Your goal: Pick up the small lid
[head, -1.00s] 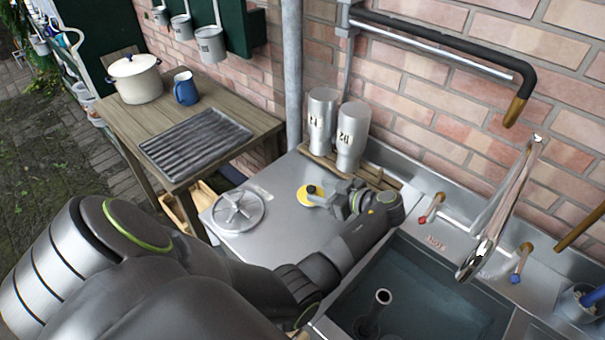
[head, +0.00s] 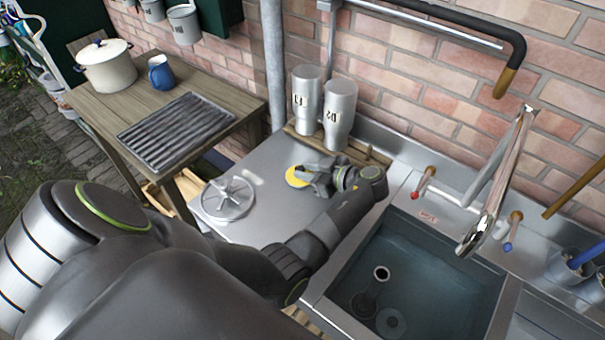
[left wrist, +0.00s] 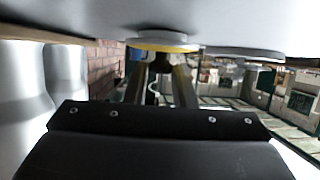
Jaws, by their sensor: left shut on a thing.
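The small lid (head: 294,179) is a yellow disc on the bare metal drainboard in the head view. My left gripper (head: 308,173) comes over it from the right and is shut on its dark knob, which the fingers mostly hide. The left wrist view, with the counter at the top, shows the lid's yellow rim (left wrist: 160,46) and the fingers (left wrist: 161,68) on either side of the knob. I cannot tell whether the lid is touching the drainboard or slightly above it. My right gripper is out of view.
A larger grey lid (head: 228,198) lies left of the small one on the drainboard (head: 262,228). Two metal tumblers (head: 339,115) stand behind on a wooden rack. The sink (head: 425,262) and tap (head: 490,205) are to the right. A wooden table (head: 92,103) stands at left.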

